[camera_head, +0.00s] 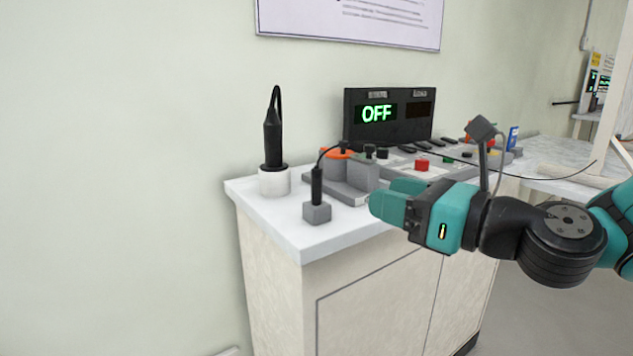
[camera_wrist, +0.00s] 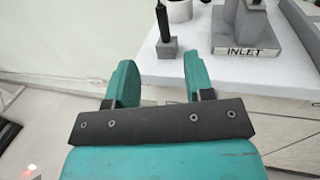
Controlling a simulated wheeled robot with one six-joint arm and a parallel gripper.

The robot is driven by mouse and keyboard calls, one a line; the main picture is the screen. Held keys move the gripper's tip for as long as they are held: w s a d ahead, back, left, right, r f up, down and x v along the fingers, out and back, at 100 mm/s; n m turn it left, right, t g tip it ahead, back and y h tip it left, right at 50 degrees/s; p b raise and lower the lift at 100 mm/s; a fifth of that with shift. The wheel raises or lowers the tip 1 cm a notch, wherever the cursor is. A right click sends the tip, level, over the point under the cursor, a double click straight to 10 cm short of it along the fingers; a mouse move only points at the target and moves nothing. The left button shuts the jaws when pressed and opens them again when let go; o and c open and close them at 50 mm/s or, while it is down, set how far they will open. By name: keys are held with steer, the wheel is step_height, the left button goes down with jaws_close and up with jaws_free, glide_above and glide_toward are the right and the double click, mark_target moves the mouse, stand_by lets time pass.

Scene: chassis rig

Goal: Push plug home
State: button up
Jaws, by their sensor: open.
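A black plug (camera_head: 317,186) with a cable from its top stands upright in a small grey block (camera_head: 317,212) near the cabinet top's front left. How deep it sits I cannot tell. In the wrist view the plug (camera_wrist: 162,22) and block (camera_wrist: 167,48) show beyond my fingers. A grey housing (camera_head: 362,172) on a base stands just right of it; its base reads INLET in the wrist view (camera_wrist: 245,50). My gripper (camera_head: 385,202) is open at the front edge of the top, right of the plug. It shows empty in the wrist view (camera_wrist: 158,80).
A larger black handle (camera_head: 273,145) stands in a white cup (camera_head: 274,181) at the back left. A panel reading OFF (camera_head: 388,115) stands behind a console with a red button (camera_head: 421,164). The top's front left corner (camera_head: 290,240) is bare.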

mark_target(321, 174)
steer(key=p+x, duration=0.9)
steer(key=x, duration=0.1)
steer(key=shift+a+p, duration=0.15)
steer(key=shift+p, duration=0.25)
steer(key=p+x, duration=0.1)
steer(key=x, duration=0.1)
steer(key=p+x, duration=0.1)
steer(key=x, duration=0.2)
steer(key=shift+w+r, duration=0.1)
steer(key=shift+r, duration=0.15)
steer(key=shift+w+a+f, duration=0.1)
steer(key=shift+w, duration=0.1)
jaws_close()
